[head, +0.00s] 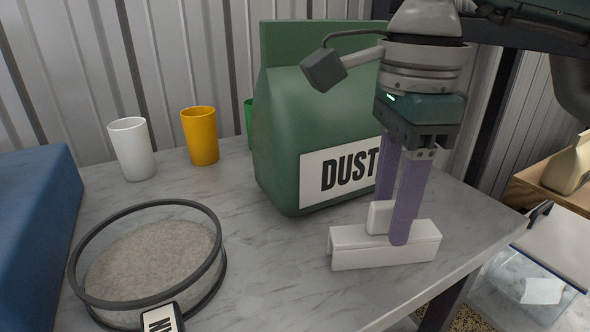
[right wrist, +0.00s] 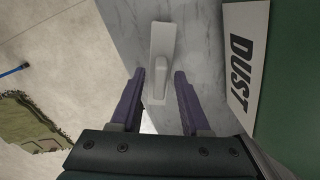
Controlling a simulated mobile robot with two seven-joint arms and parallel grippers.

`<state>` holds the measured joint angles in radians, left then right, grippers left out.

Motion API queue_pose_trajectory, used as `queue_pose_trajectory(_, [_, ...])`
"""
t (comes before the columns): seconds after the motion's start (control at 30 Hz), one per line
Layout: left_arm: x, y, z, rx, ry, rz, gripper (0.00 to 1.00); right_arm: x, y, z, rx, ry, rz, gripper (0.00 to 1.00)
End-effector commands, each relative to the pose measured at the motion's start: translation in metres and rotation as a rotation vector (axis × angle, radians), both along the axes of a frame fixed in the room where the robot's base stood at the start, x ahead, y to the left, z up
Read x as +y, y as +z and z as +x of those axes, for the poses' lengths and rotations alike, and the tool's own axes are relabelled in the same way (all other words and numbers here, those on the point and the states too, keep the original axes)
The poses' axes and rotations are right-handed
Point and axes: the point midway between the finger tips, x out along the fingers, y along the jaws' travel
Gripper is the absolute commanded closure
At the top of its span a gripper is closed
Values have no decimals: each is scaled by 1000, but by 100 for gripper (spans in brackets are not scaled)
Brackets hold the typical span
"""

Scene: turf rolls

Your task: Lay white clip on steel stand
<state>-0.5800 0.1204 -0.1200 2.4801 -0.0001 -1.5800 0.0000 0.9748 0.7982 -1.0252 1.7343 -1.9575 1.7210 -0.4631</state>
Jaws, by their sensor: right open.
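The white clip (head: 385,252), a long channel-shaped piece with a raised block on it, lies on the grey marble table near its front right edge. It also shows in the right wrist view (right wrist: 163,40), reaching out past the fingertips. My right gripper (head: 402,240) points down over the clip, with its two purple fingers apart. In the right wrist view the fingertips (right wrist: 160,73) are on either side of the raised block, with gaps showing; they do not grip it. I cannot make out a steel stand. My left gripper is not in view.
A large green DUST bag (head: 315,130) stands close behind my right gripper. A round sieve (head: 150,255) with grey material, a white cup (head: 132,148), a yellow cup (head: 200,136) and a blue box (head: 35,225) are at left. The table's middle (head: 270,250) is clear.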

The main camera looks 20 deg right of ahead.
Motion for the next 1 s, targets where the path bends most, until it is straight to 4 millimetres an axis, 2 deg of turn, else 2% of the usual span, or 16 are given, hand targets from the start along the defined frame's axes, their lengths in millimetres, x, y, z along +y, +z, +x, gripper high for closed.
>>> queue_pose_trajectory(0.17, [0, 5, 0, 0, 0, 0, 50, 0, 7, 0, -1, 0, 1, 54])
queue_pose_trajectory(0.23, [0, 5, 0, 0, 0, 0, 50, 0, 16, 1, -3, 1, 0, 54])
queue_pose_trajectory(0.5, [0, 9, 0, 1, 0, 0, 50, 0, 77, 1, -7, 1, 1, 54])
queue_pose_trajectory(0.7, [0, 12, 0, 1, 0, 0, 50, 0, 112, 1, -3, -1, 0, 54])
queue_pose_trajectory(0.83, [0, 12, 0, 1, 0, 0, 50, 0, 121, 0, 0, 0, 1, 54])
queue_pose_trajectory(1.0, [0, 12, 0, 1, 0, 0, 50, 0, 124, 0, 0, 0, 0, 54])
